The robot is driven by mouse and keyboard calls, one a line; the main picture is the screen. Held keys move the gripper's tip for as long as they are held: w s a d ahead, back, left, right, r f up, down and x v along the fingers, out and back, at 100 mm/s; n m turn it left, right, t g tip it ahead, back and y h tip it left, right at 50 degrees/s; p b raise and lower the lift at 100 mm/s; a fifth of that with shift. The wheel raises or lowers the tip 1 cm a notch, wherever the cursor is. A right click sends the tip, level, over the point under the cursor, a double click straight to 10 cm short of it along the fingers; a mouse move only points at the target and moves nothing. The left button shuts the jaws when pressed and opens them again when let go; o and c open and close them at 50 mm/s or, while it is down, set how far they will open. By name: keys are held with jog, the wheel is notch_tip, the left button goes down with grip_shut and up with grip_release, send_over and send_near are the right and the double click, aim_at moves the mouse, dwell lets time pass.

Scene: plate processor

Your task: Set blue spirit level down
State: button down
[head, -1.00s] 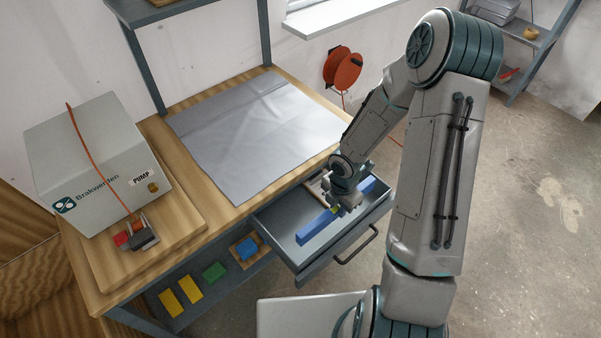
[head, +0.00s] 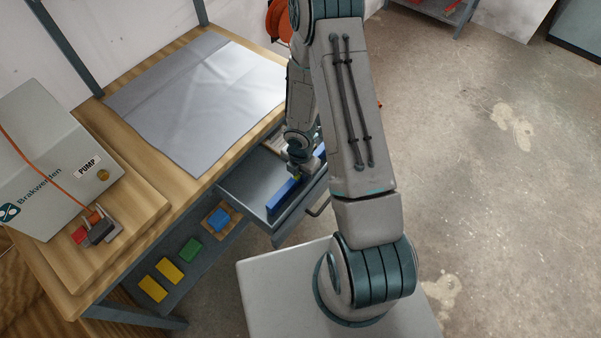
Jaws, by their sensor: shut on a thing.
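The blue spirit level (head: 282,197) is a long blue bar at the open drawer (head: 243,211), lying along the drawer's handle side. My gripper (head: 298,177) is shut on it near its middle. My arm hides part of the level and the right part of the drawer. I cannot tell whether the level touches the drawer floor or is held just above it.
The workbench carries a grey mat (head: 195,95) and a pump box (head: 45,150). A shelf below holds yellow blocks (head: 168,270), a green block (head: 190,250) and a blue block (head: 219,220). An orange reel (head: 279,20) hangs behind. Open floor lies to the right.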

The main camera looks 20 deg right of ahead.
jog(key=shift+f, duration=0.1)
jog(key=c, duration=1.3)
grip_release()
jog(key=shift+o, duration=0.2)
